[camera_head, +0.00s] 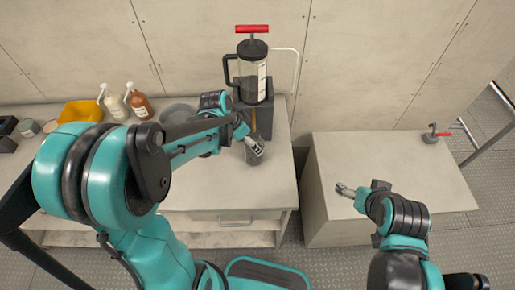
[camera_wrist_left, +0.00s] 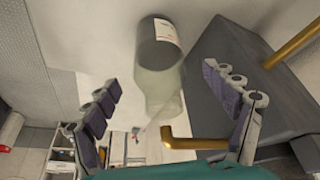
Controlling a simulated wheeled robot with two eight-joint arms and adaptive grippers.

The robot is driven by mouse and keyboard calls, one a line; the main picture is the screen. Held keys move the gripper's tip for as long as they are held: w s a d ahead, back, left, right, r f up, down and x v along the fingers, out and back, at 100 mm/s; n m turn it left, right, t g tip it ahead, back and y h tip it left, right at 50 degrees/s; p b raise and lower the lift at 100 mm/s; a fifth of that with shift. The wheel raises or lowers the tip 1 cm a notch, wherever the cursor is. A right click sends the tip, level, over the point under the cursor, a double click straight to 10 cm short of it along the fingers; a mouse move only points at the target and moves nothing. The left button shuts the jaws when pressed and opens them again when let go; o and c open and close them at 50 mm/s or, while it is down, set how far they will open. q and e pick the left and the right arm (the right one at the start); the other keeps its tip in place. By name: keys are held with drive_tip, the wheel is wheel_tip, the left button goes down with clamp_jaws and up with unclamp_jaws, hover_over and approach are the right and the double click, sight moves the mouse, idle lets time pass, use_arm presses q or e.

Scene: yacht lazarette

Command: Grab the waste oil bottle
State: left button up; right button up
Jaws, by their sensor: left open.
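The bottle (camera_wrist_left: 160,60) shows in the left wrist view as a clear, tapering body with a dark end and a white label. It appears between and beyond the spread fingers of my left gripper (camera_wrist_left: 165,115), and I see no finger closed on it. In the head view, my left gripper (camera_head: 248,142) is over the counter, just in front of a dark grey box. A small dark shape there, probably the bottle (camera_head: 254,159), is partly hidden by the gripper. My right gripper (camera_head: 345,190) is over the right bench; its finger opening is too small to judge.
The dark grey box (camera_wrist_left: 235,65) with a brass pipe (camera_wrist_left: 195,143) stands close beside the bottle. A jug with a red-handled pump (camera_head: 252,75) stands on it. A yellow bin (camera_head: 81,112) and two pump bottles (camera_head: 138,101) are at left. The right bench (camera_head: 390,160) is mostly clear.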

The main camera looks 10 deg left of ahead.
use_arm(q)
drive_tip(key=b+x, duration=0.1)
drive_tip(key=x, duration=0.3)
drive_tip(key=shift+s+f+b, duration=0.15)
drive_tip(key=shift+f+b, duration=0.25)
drive_tip(key=shift+w+d+f, duration=0.1)
drive_tip(key=shift+w+f, duration=0.1)
drive_tip(key=shift+f, duration=0.15)
drive_tip(key=shift+r, duration=0.1)
drive_tip(key=shift+c, duration=1.3)
drive_tip(key=c, duration=1.1)
drive_tip(key=shift+r, duration=0.1)
